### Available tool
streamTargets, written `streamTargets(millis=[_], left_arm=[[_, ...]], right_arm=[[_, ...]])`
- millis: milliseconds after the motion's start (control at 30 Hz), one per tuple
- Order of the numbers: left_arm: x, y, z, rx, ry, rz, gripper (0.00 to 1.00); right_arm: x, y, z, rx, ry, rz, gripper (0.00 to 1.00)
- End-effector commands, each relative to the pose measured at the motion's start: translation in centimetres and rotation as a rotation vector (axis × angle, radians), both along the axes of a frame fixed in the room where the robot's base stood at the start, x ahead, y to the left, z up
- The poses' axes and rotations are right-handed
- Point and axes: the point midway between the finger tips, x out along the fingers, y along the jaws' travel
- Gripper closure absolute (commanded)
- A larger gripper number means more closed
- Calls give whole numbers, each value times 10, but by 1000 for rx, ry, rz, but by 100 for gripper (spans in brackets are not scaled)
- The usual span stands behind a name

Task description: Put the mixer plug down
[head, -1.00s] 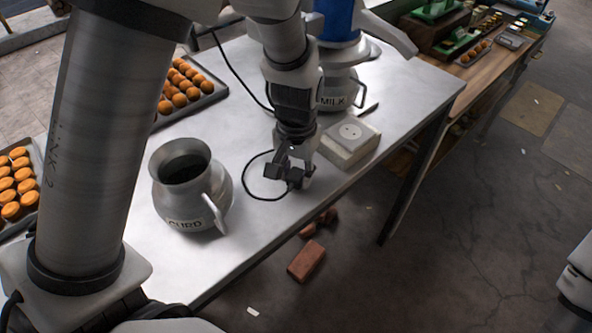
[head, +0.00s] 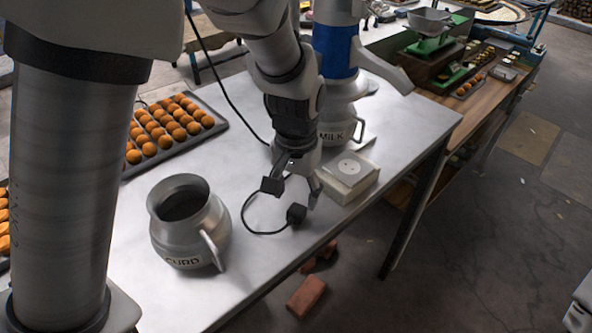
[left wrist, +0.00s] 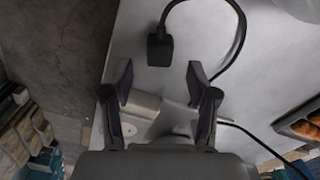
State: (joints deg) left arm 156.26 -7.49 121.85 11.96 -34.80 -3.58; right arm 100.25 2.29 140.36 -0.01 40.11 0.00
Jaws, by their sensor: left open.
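The black mixer plug (head: 296,213) lies on the metal table (head: 262,262) near its front edge, with its cord curling around to the left. It also shows in the left wrist view (left wrist: 160,48), beyond the fingertips. My left gripper (head: 292,187) is open and empty just above and behind the plug, and in the left wrist view its fingers (left wrist: 160,75) are spread with a clear gap to the plug. The pale socket block (head: 348,172) sits right of the gripper. The blue-topped mixer (head: 335,48) stands over the MILK can (head: 337,122).
The CURD pot (head: 187,225) stands to the left on the table. A tray of orange sweets (head: 165,125) lies at the back left. Bricks (head: 306,296) lie on the floor below the front edge. Bare table lies between the pot and the plug.

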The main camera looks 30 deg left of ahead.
Motion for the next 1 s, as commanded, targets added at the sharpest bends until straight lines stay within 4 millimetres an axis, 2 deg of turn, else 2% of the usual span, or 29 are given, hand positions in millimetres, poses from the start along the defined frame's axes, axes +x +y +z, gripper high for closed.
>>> streamTargets(millis=[100,200,333,467,1000], left_arm=[[1,0,32,-1,-7,0,41],[1,0,54,0,-5,0,41],[0,0,72,0,-1,0,41],[0,0,77,0,0,0,41],[0,0,76,0,0,0,41]], right_arm=[[0,0,-6,0,0,0,62],[0,0,-8,0,0,0,62],[0,0,-9,0,0,0,62],[0,0,-9,0,0,0,62],[0,0,-9,0,0,0,62]])
